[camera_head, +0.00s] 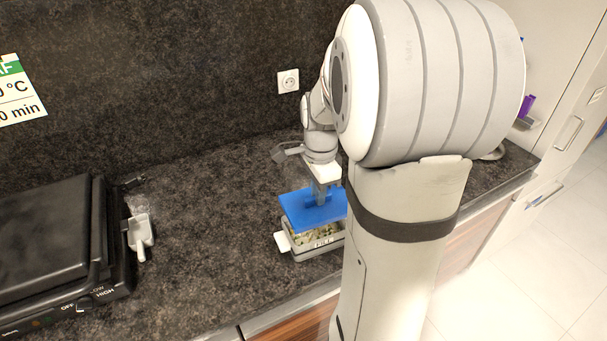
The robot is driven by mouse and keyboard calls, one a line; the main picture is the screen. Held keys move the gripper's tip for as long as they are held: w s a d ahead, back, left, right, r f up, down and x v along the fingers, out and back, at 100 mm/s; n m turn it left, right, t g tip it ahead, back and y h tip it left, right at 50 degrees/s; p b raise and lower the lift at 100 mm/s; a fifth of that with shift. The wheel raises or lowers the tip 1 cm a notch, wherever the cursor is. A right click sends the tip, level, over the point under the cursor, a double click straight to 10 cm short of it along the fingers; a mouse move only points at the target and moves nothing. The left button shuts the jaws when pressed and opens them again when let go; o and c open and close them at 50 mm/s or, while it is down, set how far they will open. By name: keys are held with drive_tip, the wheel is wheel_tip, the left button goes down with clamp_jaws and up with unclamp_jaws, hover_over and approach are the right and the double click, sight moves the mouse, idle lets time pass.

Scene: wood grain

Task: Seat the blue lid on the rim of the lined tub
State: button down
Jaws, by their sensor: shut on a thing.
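The blue lid (303,212) is a flat rectangular plate with a raised grip in its middle. My gripper (321,198) is shut on the lid from above. The lined tub (322,253) stands on the dark counter directly beneath it, a grey box with pale, greenish contents and a white tab at its left. The lid is over the tub, slightly tilted, and a gap shows at the front where the contents are visible. Whether the lid touches the rim at the back cannot be told. My arm hides the right part of the lid and tub.
A black appliance (50,245) with a dial stands at the left. A white scoop (140,232) lies beside it. A wall socket (288,81) is on the dark back wall. The counter between scoop and tub is clear. The counter's front edge runs close to the tub.

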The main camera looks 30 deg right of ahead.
drive_tip(key=shift+w+a, duration=0.1)
drive_tip(key=shift+w, duration=0.05)
drive_tip(key=shift+a, duration=0.1)
drive_tip(key=shift+f+b, duration=1.9)
drive_tip(key=shift+f, duration=0.55)
drive_tip(key=shift+f+b, duration=0.7)
drive_tip(key=shift+f, duration=0.2)
drive_tip(key=c, duration=1.4)
unclamp_jaws()
drive_tip(key=shift+r, duration=0.1)
wheel_tip(320, 180, up, 8)
drive_tip(key=shift+f, duration=0.15)
